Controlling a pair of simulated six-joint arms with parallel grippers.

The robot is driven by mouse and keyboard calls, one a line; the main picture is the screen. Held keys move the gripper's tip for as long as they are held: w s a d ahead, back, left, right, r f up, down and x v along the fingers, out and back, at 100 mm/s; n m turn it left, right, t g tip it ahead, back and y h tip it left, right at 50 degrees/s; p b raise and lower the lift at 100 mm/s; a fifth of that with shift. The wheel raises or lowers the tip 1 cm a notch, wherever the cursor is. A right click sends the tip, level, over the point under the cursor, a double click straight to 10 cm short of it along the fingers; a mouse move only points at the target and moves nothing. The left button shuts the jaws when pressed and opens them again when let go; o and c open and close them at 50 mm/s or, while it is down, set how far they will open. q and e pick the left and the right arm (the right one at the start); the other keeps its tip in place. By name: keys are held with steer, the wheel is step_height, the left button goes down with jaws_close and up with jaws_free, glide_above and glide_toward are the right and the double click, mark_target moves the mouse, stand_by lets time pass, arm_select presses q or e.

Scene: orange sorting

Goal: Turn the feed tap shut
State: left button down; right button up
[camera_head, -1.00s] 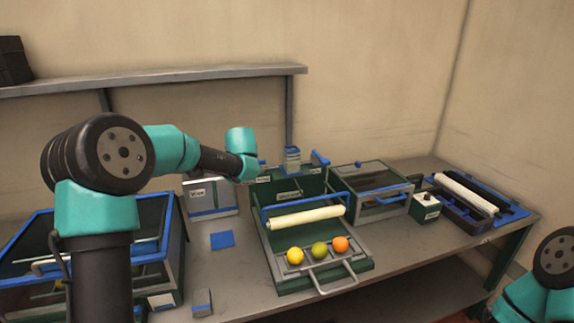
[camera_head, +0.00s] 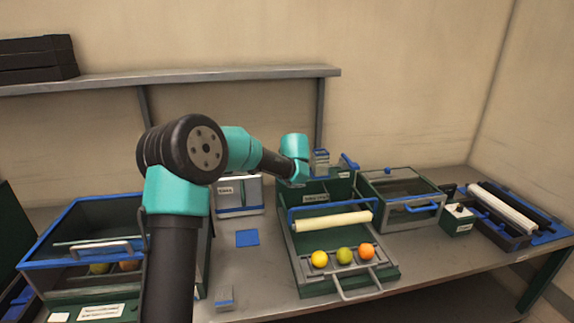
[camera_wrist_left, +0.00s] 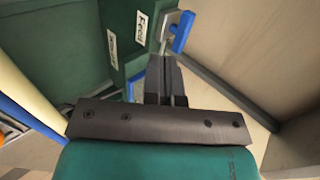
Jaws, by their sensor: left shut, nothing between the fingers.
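The feed tap shows as a blue lever (camera_head: 349,161) at the back right of the green feed box (camera_head: 318,198) in the head view. In the left wrist view the blue lever (camera_wrist_left: 183,32) is just beyond my fingertips, beside a "Feed" label (camera_wrist_left: 141,28). The lever stands tilted; whether it touches the fingers I cannot tell. My left gripper (camera_wrist_left: 163,68) is shut and empty, its tips close to the lever. In the head view it is hidden behind my teal wrist. My right gripper is out of view.
A tray with a yellow, a green and an orange fruit (camera_head: 367,252) sits at the feed box's front. A lidded glass box (camera_head: 400,190) stands to its right. A glass bin (camera_head: 95,225) is at left. A wall shelf (camera_head: 200,79) runs behind.

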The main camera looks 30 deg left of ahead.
arm_select(q)
steer(key=w+a+f, duration=0.4)
steer(key=w+a, duration=0.1)
steer(key=w, duration=0.1)
steer(key=shift+w+a+f, duration=0.15)
steer(key=shift+w+a, duration=0.1)
steer(key=shift+a, duration=0.05)
stand_by(0.4)
steer(key=shift+m+t+h, duration=0.3)
steer(key=shift+m, duration=0.1)
